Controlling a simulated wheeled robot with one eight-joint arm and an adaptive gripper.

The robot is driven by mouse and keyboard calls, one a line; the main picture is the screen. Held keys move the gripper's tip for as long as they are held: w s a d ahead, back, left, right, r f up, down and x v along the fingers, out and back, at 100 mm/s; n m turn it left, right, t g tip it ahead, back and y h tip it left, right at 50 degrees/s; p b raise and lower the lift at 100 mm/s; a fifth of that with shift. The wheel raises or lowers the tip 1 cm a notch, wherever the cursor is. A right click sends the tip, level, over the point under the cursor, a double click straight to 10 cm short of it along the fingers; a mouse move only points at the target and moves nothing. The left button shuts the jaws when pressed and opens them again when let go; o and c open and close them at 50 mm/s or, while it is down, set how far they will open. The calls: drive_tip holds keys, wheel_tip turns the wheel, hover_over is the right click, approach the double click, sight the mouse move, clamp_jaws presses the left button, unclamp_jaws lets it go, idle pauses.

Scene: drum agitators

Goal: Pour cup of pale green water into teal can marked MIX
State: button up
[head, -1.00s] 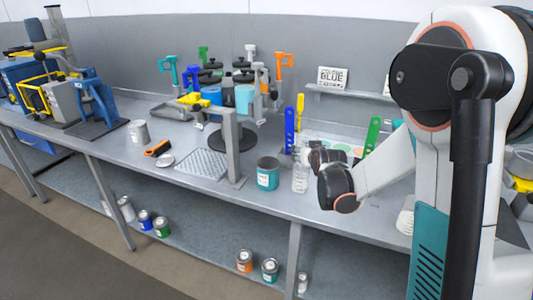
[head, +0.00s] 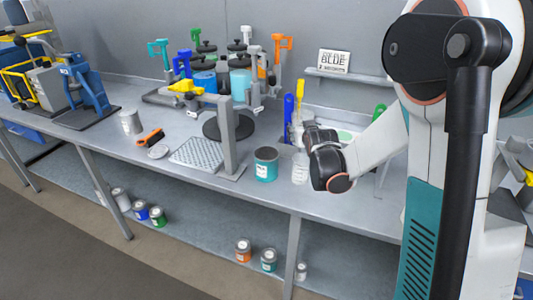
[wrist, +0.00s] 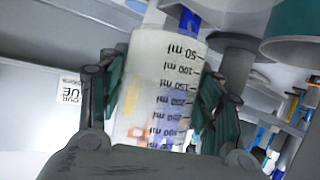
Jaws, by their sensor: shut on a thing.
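The teal can (head: 265,166) stands upright on the bench with its open top up; its label is too small to read in the head view. The clear graduated cup (head: 300,168) stands just right of it, with a small gap between them. My gripper (head: 307,150) reaches in from the right and is shut on the cup. In the wrist view the cup (wrist: 160,90) sits between both green-padded fingers (wrist: 160,100), its ml marks showing upside down. The cup looks cloudy; I cannot make out the water's level or colour. A teal can body (wrist: 292,18) shows at the upper right there.
A grey post (head: 228,140) and a perforated tray (head: 198,153) are left of the can. Blue (head: 288,118) and yellow (head: 299,90) upright tools stand behind the cup. A drum agitator with teal and blue cans is further back. The bench's front edge is close.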

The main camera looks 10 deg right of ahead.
drive_tip(key=shift+a+r+n+h, duration=0.5)
drive_tip(key=shift+a+n+h, duration=0.15)
drive_tip(key=shift+n, duration=0.35)
drive_tip(key=shift+a+f+n+t+h+b, duration=0.6)
drive_tip(key=shift+a+n+h+b, duration=0.25)
drive_tip(key=shift+n, duration=0.25)
drive_tip(key=shift+a+r+n, duration=0.1)
drive_tip(key=shift+r+n, duration=0.3)
drive_tip(key=shift+r+n+t+h, duration=0.2)
drive_tip(key=shift+n+t+h, duration=0.1)
drive_tip(key=shift+f+n+t+h+b, duration=0.2)
drive_tip(key=shift+n+t+h+b, duration=0.1)
drive_tip(key=shift+n+b, duration=0.25)
drive_tip(key=shift+f+n+t+h+b, duration=0.2)
drive_tip(key=shift+n+t+h+b, duration=0.1)
drive_tip(key=shift+n, duration=0.45)
drive_tip(key=shift+r+n+t, duration=0.3)
drive_tip(key=shift+r+n, duration=0.3)
drive_tip(key=shift+n, duration=0.2)
idle(1.2)
drive_tip(key=shift+a+f+n+t+h+b, duration=0.3)
drive_tip(key=shift+a+n+b, duration=0.4)
drive_tip(key=shift+b, duration=0.25)
idle(0.9)
